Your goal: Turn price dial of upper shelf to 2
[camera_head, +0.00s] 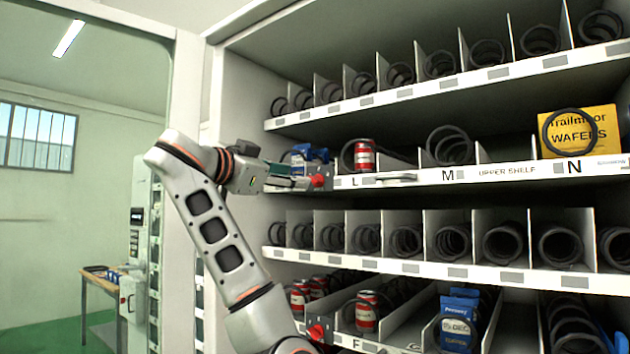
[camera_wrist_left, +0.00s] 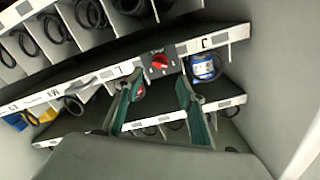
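The upper shelf's price dial is a red knob (camera_head: 318,181) on a dark plate at the left end of the shelf's front edge. The dial also shows in the left wrist view (camera_wrist_left: 159,62), and its setting is too small to read. My left gripper (camera_head: 299,177) is close in front of the dial from the left. In the left wrist view its green fingers (camera_wrist_left: 158,82) are spread apart with nothing between them. The dial appears just beyond the fingertips, in line with the gap. My right gripper is not in view.
The upper shelf (camera_head: 527,171) holds a blue pack (camera_head: 309,155), a red can (camera_head: 364,155) and a yellow wafer box (camera_head: 579,131). A handle (camera_head: 389,179) sticks out right of the dial. Another red dial (camera_head: 317,330) is on the lower shelf. White shelf edges run above and below.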

